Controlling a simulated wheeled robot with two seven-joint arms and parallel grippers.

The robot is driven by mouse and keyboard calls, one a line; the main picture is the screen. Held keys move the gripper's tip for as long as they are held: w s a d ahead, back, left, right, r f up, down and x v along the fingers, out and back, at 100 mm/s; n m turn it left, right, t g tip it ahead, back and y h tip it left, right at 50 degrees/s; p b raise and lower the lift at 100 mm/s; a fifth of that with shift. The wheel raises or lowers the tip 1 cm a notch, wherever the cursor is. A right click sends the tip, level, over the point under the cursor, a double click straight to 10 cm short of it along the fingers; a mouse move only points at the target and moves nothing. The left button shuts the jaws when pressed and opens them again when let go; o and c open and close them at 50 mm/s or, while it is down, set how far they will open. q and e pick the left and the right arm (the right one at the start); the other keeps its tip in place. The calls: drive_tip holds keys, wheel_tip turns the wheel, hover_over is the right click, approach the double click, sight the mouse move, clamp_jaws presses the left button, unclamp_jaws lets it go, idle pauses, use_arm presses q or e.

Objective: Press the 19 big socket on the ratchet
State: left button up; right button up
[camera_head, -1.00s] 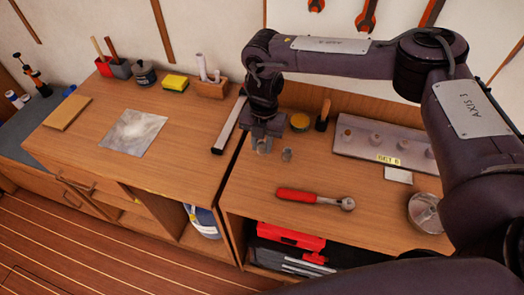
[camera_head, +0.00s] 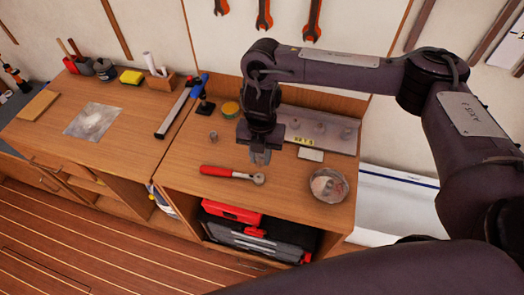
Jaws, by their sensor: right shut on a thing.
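My right gripper (camera_head: 260,156) points down over the right bench, behind the ratchet and in front of the socket tray. It is shut on a small grey thing, apparently a socket, mostly hidden by the fingers; its size cannot be read. The ratchet (camera_head: 232,174) lies on the bench, red handle to the left and metal head to the right, just below the gripper in the picture. Another small grey socket (camera_head: 213,135) stands on the bench to the left. The grey socket tray (camera_head: 343,145) holds several sockets and is partly hidden by my arm. My left gripper is out of view.
A metal bowl (camera_head: 328,186) stands right of the ratchet. A white card (camera_head: 310,155) lies before the tray. A yellow-topped tin (camera_head: 230,110) and a blue-handled tool (camera_head: 199,87) are at the back left. Bare bench surrounds the ratchet's handle.

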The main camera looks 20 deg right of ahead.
sight(259, 174)
drive_tip(key=shift+w+a+f+b, duration=0.15)
drive_tip(key=shift+f+b, duration=0.25)
drive_tip(key=shift+f, duration=0.05)
drive_tip(key=shift+w+a+f+b, duration=0.1)
drive_tip(key=shift+a+f+b, duration=0.05)
drive_tip(key=shift+f+b, duration=0.65)
drive_tip(key=shift+s+d+f+b, duration=0.1)
drive_tip(key=shift+f+b, duration=0.5)
drive_tip(key=shift+s+d+f+b, duration=0.1)
drive_tip(key=shift+f+b, duration=0.45)
drive_tip(key=shift+w+f, duration=0.1)
drive_tip(key=shift+f, duration=0.2)
drive_tip(key=shift+a+f+b, duration=0.1)
drive_tip(key=shift+f+b, duration=0.2)
drive_tip(key=shift+b, duration=0.05)
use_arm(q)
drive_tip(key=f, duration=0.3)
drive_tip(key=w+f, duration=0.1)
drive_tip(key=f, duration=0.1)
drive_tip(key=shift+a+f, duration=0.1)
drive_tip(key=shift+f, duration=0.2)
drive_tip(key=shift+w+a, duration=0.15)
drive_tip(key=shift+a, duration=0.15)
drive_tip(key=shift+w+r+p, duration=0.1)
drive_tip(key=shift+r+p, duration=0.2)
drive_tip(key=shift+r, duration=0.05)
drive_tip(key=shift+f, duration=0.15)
use_arm(e)
drive_tip(key=shift+f, duration=0.15)
